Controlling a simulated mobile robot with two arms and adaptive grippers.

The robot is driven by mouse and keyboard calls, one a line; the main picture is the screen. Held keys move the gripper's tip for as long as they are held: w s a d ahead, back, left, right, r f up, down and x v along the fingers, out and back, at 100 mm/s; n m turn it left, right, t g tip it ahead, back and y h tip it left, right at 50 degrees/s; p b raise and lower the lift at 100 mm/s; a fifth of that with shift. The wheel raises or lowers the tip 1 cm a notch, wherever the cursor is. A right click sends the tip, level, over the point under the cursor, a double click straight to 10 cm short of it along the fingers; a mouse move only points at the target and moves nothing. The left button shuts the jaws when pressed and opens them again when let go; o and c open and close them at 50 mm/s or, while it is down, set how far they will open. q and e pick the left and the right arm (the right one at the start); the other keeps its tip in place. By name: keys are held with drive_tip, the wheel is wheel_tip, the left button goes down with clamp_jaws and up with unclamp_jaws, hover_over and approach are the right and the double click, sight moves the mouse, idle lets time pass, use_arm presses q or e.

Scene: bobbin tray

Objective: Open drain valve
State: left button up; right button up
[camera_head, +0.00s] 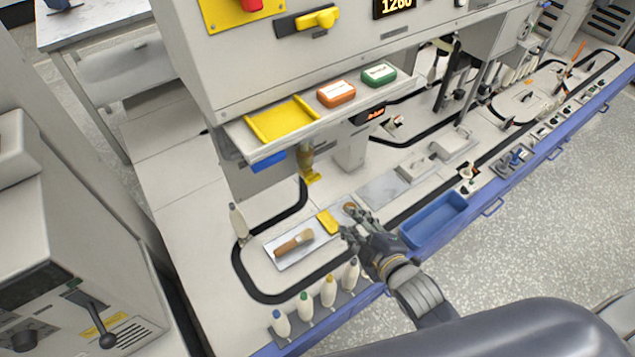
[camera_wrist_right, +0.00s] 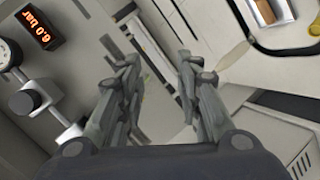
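My right gripper (camera_head: 349,222) is over the front of the bobbin-tray table, near a yellow block. In the right wrist view the right gripper (camera_wrist_right: 160,68) has its two fingers apart, with nothing between them. I cannot tell for certain which part is the drain valve. A yellow handle (camera_head: 318,19) lies roughly level on a dark plate on the machine front, well above the gripper. The right wrist view shows a grey fitting with a rounded knob (camera_wrist_right: 24,103) at the left, apart from the fingers. My left gripper is not in view.
A brush (camera_head: 294,241) lies on a pale plate. Several bobbins (camera_head: 304,306) stand along the front edge. A blue bin (camera_head: 434,220) is right of the gripper. A yellow tray (camera_head: 283,121) sits on the ledge above. The wrist view shows a 6.0 bar display (camera_wrist_right: 38,29).

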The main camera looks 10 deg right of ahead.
sight(315, 181)
drive_tip(key=w+a+r+n+t+y, duration=0.1)
drive_tip(key=w+a+n, duration=0.1)
drive_tip(key=w, duration=0.1)
drive_tip(key=w+a+r+n+t+y, duration=0.1)
drive_tip(key=w+a+n, duration=0.1)
drive_tip(key=w+n, duration=0.1)
drive_tip(key=w+a+r+n+t+y, duration=0.1)
drive_tip(key=w+a+n+y, duration=0.1)
drive_tip(key=w, duration=0.3)
drive_tip(key=shift+a+n+t+p, duration=0.2)
drive_tip(key=shift+n+t+p, duration=0.1)
drive_tip(key=shift+n+p, duration=0.1)
drive_tip(key=shift+c, duration=0.6)
clamp_jaws()
